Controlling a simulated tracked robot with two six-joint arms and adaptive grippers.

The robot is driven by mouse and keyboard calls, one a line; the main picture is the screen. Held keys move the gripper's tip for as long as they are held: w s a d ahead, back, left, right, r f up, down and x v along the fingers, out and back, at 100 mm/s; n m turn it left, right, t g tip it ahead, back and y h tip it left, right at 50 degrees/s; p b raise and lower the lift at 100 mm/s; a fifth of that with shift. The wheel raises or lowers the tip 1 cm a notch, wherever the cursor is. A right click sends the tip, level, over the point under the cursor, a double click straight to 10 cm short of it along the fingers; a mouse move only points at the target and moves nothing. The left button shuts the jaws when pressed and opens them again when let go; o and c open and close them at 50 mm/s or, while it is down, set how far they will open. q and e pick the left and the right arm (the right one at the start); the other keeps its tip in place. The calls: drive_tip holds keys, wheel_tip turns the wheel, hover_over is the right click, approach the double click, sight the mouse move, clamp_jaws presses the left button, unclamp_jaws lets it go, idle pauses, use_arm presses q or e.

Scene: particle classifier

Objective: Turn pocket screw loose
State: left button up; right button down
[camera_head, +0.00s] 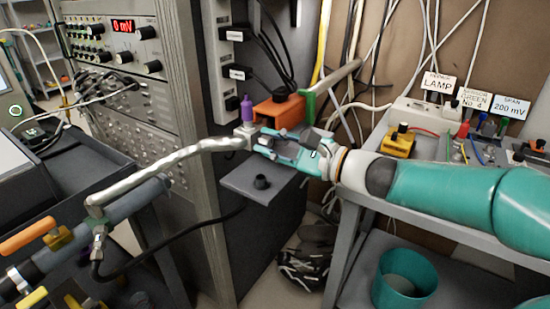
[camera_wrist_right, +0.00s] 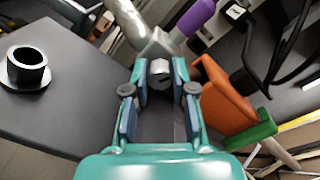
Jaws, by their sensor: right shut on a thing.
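The pocket screw (camera_wrist_right: 160,68) is a small round metal end on a grey metal block, seen between my right fingertips in the right wrist view. The block (camera_head: 246,130) sits at the end of a silver corrugated tube (camera_head: 165,160), with a purple piece (camera_head: 247,108) standing on it. My right gripper (camera_head: 259,144), teal and grey, reaches in from the right and is shut on the screw. In the head view its fingers hide the screw. My left gripper does not show in either view.
A small grey shelf (camera_head: 240,187) with a black ring (camera_head: 262,182) lies below my gripper. An orange tool with a green end (camera_head: 280,110) is close behind it. Black cables hang behind. A bench with labelled items and a teal bin (camera_head: 404,275) is at right.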

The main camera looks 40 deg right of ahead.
drive_tip(key=shift+d+r+n+b, duration=0.1)
drive_tip(key=shift+n+b, duration=0.5)
drive_tip(key=shift+b, duration=0.2)
drive_tip(key=c, duration=0.9)
unclamp_jaws()
drive_tip(key=shift+w, duration=0.1)
drive_tip(key=shift+c, duration=0.2)
drive_tip(key=shift+f, duration=0.25)
drive_tip(key=shift+f, duration=0.1)
